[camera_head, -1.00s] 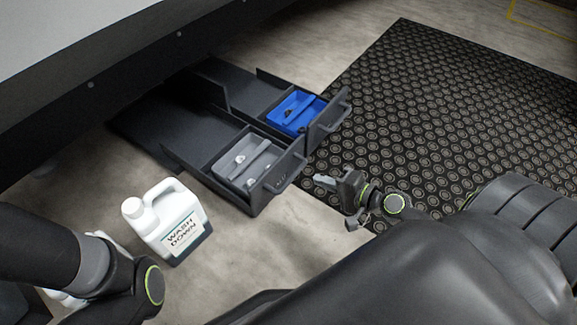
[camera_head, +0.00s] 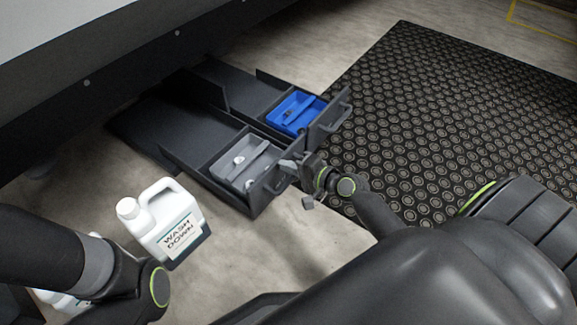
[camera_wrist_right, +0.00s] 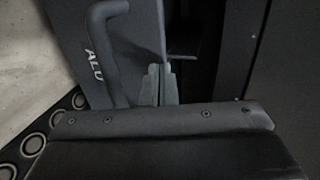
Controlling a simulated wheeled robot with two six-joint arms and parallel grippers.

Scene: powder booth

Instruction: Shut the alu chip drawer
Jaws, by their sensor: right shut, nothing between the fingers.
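Two dark drawers stand pulled out from under the booth. The nearer one, the alu chip drawer (camera_head: 235,196), holds a grey tray (camera_head: 228,173). In the right wrist view its front (camera_wrist_right: 75,40) reads "ALU" beside a bar handle (camera_wrist_right: 102,50). My right gripper (camera_head: 288,162) is at the right end of that drawer's front. Its fingers (camera_wrist_right: 158,85) are shut and empty, close to the front beside the handle; I cannot tell if they touch it. My left arm shows at the lower left, its gripper out of view.
The other open drawer (camera_head: 325,120) holds a blue tray (camera_head: 294,113) and stands directly beside the alu one. A white wash-down jug (camera_head: 165,222) stands on the floor to the left. A black rubber mat (camera_head: 440,120) lies to the right.

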